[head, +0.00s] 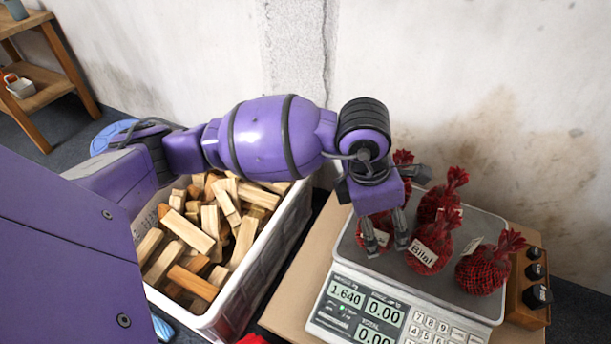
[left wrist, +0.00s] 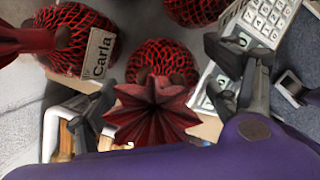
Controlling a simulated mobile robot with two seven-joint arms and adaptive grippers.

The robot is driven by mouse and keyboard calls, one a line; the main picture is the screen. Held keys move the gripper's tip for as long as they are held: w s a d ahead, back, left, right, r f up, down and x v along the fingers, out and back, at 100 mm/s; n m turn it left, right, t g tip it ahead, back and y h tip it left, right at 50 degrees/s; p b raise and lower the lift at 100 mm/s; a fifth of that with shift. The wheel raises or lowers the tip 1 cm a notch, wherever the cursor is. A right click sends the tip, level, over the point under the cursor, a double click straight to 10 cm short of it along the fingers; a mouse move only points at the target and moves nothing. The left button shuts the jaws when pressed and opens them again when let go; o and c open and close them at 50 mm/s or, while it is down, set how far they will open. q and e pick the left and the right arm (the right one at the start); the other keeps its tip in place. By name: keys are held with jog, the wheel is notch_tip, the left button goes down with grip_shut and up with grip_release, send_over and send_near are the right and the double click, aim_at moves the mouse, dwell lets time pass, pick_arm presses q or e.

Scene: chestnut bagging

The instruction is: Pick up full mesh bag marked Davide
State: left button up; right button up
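Several full red mesh bags stand on the scale. One bag (head: 378,222) stands at the scale's left, partly hidden by my left gripper (head: 386,238). One in front reads "Bilal" (head: 428,250); one bag (head: 440,203) is behind it, and another (head: 484,268) is at the right with an unreadable tag. I cannot read "Davide" on any tag. In the left wrist view, my open gripper (left wrist: 162,75) has a bag's ruffled top (left wrist: 150,115) between its fingers; no firm grip shows. A bag tagged "Carla" (left wrist: 75,42) is beside it.
The scale (head: 405,285) stands on a cardboard-coloured surface (head: 290,318), its display reading 1.640. A white crate (head: 232,318) of wood pieces is at the left. A brown box with dark knobs (head: 530,290) stands right of the scale. A wall is behind.

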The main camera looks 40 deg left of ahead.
pick_arm(q)
jog(key=shift+r, duration=0.1)
jog(key=c, duration=1.2)
jog(key=shift+o, duration=0.2)
